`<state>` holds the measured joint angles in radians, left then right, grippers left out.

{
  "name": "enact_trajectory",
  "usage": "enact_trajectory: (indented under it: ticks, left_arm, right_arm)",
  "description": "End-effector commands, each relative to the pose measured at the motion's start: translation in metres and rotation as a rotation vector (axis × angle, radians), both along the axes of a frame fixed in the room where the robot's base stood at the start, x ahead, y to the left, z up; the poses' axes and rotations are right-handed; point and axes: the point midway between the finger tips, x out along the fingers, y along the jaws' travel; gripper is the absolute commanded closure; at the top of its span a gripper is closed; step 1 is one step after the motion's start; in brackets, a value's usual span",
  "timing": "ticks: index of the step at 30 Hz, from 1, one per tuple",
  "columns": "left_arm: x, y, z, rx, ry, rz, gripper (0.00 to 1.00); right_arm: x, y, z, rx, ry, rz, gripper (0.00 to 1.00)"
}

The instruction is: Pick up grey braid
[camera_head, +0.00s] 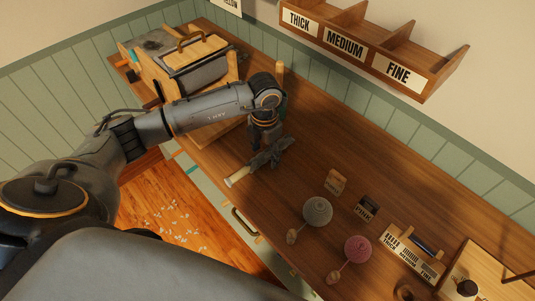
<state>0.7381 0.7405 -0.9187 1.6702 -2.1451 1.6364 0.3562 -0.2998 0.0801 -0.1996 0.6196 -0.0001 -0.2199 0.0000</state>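A grey ball of braid (317,211) sits on the wooden workbench, with a short strand running to a small wooden piece (292,236) at its lower left. A pink ball (357,249) lies to its lower right, also with a strand. My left gripper (262,160) is low over the bench, up and left of the grey ball and apart from it. A pale cylindrical thing (237,177) lies right by its fingertips; I cannot tell whether they touch it or how far the fingers are open. My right gripper is not in view.
A small wooden block (335,182) and a dark "PINK" label (366,208) stand behind the balls. A thick/medium/fine card (411,254) is at the right. A wooden case (190,62) stands at the far left. A labelled shelf (365,45) hangs on the wall.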

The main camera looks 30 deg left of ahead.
Motion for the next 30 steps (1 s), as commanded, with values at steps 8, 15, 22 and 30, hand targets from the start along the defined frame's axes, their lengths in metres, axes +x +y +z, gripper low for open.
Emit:
enact_trajectory:
  ticks: [8,15,22,30]
  left_arm:
    - [0.000,0.000,0.000,0.000,0.000,0.000,0.93]
    - [0.000,0.000,0.001,0.000,0.000,0.000,0.93]
    - [0.001,0.000,0.014,0.000,-0.004,-0.001,0.93]
    - [-0.021,-0.011,0.060,0.000,-0.006,-0.006,0.93]
  right_arm:
    - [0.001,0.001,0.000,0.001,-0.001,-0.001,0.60]
    - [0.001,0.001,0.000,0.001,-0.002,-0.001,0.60]
    - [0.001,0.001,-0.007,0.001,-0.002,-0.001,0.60]
    - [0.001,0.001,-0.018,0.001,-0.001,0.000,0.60]
